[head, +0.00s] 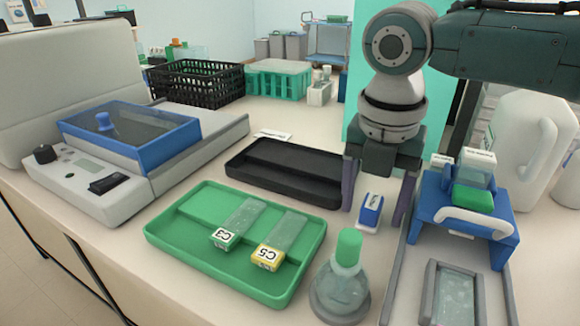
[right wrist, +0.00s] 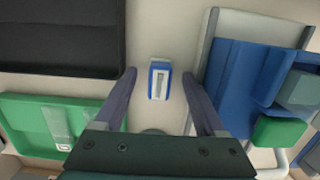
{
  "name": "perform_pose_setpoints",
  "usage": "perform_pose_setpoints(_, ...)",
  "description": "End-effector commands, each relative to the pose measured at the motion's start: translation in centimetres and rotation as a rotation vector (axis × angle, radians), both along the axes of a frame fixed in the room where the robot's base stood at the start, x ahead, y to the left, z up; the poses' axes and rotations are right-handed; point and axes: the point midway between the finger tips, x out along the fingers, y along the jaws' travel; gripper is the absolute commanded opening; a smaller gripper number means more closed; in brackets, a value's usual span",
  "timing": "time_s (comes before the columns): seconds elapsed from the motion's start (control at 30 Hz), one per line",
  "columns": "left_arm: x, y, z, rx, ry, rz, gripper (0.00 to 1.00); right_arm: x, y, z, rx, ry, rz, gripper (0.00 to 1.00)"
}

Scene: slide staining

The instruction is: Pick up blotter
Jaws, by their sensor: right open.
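The blotter looks to be the small blue and white block (head: 371,209) standing on the bench between the black tray and the blue rack. It also shows in the right wrist view (right wrist: 160,79), centred between the fingertips. My right gripper (head: 374,214) points down over it, open and empty, with one finger on each side of the block. In the right wrist view the fingers (right wrist: 159,75) are apart, with clear gaps to the block on both sides. My left gripper is out of view.
A black tray (head: 255,183) lies left of the block. A green tray (head: 170,235) holds slides labelled C3 and C5. A green-capped flask (head: 340,290) stands close in front. A blue rack (head: 432,196) with a white handle is close on the right.

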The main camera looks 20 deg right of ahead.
Motion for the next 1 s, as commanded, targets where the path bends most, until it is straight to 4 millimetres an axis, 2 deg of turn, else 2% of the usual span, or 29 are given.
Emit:
perform_pose_setpoints(0.17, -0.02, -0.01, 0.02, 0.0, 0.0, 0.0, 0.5, 0.0, 0.02, 0.03, 0.0, 0.0, 0.0, 0.71)
perform_pose_setpoints(0.8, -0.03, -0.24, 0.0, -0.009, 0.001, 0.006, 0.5, 0.0, 0.01, 0.06, 0.0, 0.0, 0.0, 0.0)
perform_pose_setpoints(1.0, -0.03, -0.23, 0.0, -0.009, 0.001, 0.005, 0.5, 0.01, 0.01, 0.07, 0.001, -0.001, 0.0, 0.0)
